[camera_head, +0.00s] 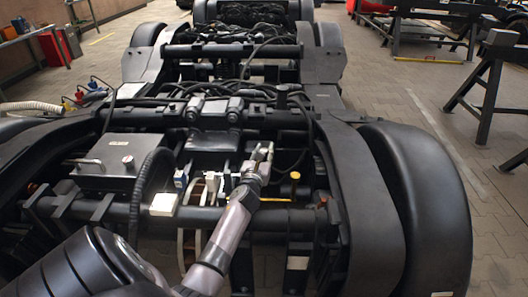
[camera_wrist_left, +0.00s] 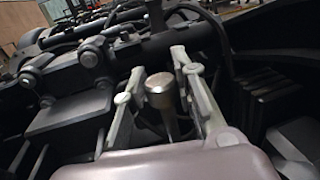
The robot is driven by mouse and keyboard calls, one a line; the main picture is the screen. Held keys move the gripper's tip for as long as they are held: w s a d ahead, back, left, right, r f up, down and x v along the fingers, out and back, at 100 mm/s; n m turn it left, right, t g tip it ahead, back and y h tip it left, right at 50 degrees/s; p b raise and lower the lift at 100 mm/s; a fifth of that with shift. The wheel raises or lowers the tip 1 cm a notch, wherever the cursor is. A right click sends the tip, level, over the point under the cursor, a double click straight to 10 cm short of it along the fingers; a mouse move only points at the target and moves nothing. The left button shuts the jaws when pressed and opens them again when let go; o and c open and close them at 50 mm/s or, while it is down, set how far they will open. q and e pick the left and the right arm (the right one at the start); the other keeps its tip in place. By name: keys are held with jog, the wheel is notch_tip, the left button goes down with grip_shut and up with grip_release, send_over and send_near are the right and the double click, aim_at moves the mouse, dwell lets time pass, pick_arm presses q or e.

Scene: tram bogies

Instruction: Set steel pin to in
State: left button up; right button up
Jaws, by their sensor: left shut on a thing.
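The steel pin (camera_wrist_left: 159,92) shows in the left wrist view with a round, brownish metal head and a thinner shaft below it. My left gripper (camera_wrist_left: 156,66) has one pale finger on each side of the pin and is shut on it. In the head view my left gripper (camera_head: 263,151) reaches in over the middle of the near bogie, just in front of a dark cross beam. The pin is too small to make out there. I cannot tell whether the pin's lower end sits in a hole. My right gripper is in neither view.
The black bogie frame has a box with a silver knob (camera_head: 128,161) at left, a yellow cap (camera_head: 295,175) right of my gripper, and black cables around. Big dark wheel covers (camera_head: 425,200) stand at right. The paved floor beyond them is open, with a steel trestle (camera_head: 492,90).

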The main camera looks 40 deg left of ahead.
pick_arm(q)
grip_shut()
jog(key=shift+a, duration=0.1)
jog(key=s+a, duration=0.6)
jog(key=a, duration=0.1)
jog(key=shift+p, duration=0.3)
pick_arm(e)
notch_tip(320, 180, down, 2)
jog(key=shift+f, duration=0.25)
pick_arm(q)
jog(key=shift+s+a, duration=0.1)
jog(key=shift+a, duration=0.05)
jog(key=o, duration=0.9)
grip_release()
jog(key=shift+s, duration=0.1)
